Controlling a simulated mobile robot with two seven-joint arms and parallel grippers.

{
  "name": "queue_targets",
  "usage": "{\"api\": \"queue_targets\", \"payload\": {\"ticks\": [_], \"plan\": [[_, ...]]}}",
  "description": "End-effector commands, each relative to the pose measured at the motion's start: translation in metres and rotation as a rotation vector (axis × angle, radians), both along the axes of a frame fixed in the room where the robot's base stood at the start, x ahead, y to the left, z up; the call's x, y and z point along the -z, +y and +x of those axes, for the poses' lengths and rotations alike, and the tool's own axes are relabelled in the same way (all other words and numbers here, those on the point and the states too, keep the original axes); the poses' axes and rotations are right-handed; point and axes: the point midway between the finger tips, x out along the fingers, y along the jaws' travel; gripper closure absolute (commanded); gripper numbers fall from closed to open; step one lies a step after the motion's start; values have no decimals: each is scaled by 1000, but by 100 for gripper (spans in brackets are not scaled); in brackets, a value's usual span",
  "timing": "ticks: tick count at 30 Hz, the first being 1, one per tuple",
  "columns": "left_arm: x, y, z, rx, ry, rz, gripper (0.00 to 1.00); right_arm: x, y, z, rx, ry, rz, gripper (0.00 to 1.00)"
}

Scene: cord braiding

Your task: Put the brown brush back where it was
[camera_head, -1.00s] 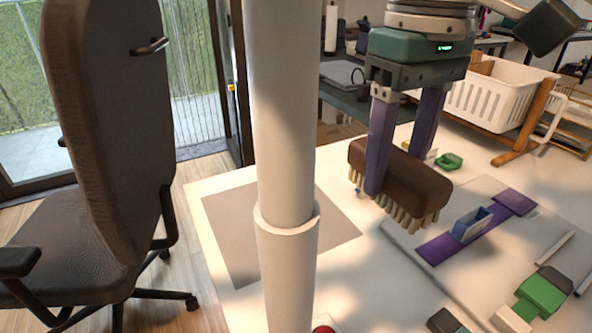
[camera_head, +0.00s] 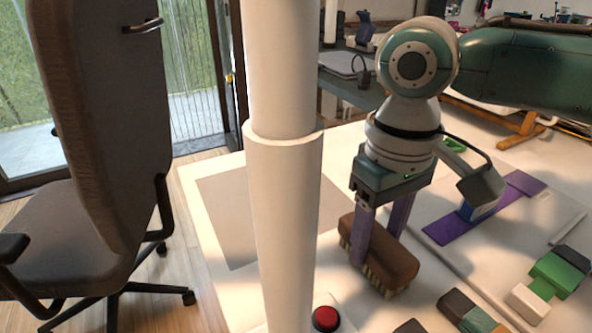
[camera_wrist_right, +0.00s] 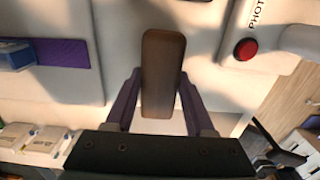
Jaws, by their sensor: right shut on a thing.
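The brown brush (camera_head: 388,262) has a dark brown block-shaped back and pale bristles that point down. My right gripper (camera_head: 378,243) is shut on it, one finger on each long side. The brush is low over the white table, and I cannot tell whether the bristles touch it. In the right wrist view the brush (camera_wrist_right: 162,75) lies lengthwise between the purple fingers of the right gripper (camera_wrist_right: 160,85). A flat grey square (camera_head: 228,215) lies on the table left of the brush, partly hidden. My left gripper is not in view.
A purple strip (camera_head: 458,228) lies on a pale board to the right, with a blue block on it, partly hidden by my arm. Green blocks (camera_head: 562,270) lie at the right. A red button (camera_head: 326,318) is near the front. Dark small blocks lie at the front edge.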

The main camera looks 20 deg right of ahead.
Motion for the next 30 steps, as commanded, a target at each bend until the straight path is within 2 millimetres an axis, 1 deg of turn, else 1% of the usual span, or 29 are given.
{"api": "queue_targets", "payload": {"ticks": [6, 7, 14, 15, 23, 26, 29, 30], "plan": [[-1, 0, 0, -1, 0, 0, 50, 2, 0, 0, 1, 0, 1, 98], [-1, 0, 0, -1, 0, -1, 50, 2, 0, 0, 0, -1, 0, 44], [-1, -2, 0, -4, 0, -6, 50, 2, 0, 0, 0, 0, 0, 18], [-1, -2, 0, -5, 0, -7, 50, 2, 0, 0, 0, 0, 0, 16], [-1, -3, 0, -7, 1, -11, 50, -1, 0, 0, 0, -1, -1, 16], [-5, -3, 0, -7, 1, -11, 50, -12, 0, 1, 0, -3, 0, 16], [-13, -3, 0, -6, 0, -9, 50, -32, 0, 1, -1, -5, 0, 16], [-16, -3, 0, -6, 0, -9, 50, -42, 0, 1, -1, -4, 0, 16]]}}
